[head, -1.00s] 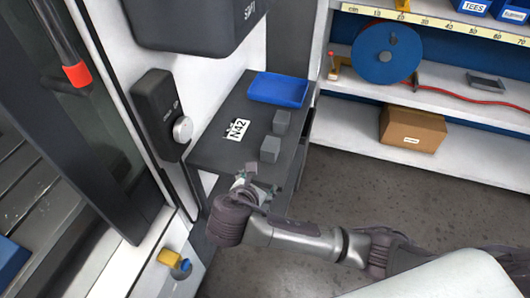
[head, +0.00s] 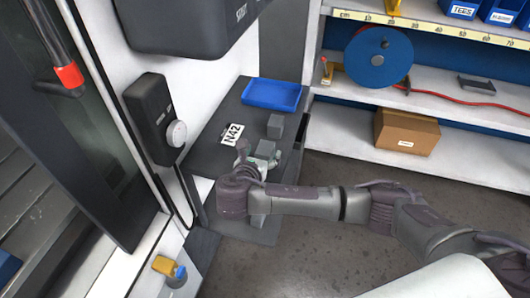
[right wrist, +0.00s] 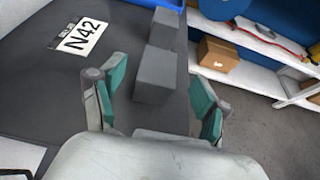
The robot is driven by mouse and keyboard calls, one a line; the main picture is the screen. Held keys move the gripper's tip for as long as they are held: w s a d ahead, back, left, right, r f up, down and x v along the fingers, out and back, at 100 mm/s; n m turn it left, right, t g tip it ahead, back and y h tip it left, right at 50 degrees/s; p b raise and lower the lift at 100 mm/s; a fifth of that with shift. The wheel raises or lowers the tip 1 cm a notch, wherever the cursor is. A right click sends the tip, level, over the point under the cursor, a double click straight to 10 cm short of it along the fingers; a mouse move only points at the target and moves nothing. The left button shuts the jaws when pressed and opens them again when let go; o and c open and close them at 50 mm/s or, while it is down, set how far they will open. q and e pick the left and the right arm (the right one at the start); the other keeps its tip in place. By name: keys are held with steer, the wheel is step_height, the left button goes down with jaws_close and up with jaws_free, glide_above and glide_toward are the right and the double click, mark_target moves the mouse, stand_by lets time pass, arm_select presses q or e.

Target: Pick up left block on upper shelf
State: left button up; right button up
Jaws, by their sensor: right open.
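Two grey blocks stand on the dark upper shelf (head: 207,150). The nearer block (head: 265,147) is slightly left of the farther block (head: 275,126) in the head view. My right gripper (head: 258,159) is open at the near block, partly covering it. In the right wrist view, the near block (right wrist: 154,75) lies between the spread green-padded fingers of my gripper (right wrist: 158,84); I cannot tell whether they touch it. The farther block (right wrist: 165,28) is beyond it. My left gripper is not in view.
A blue tray (head: 271,94) sits at the shelf's back, with an N42 plate (head: 232,135) left of the blocks. A dark control box with a knob (head: 155,118) is on the left wall. Shelving with a cardboard box (head: 406,132) stands at the right.

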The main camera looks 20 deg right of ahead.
mark_target(264, 149)
steer(key=x, duration=0.4)
steer(key=shift+f, duration=0.1)
jaws_close()
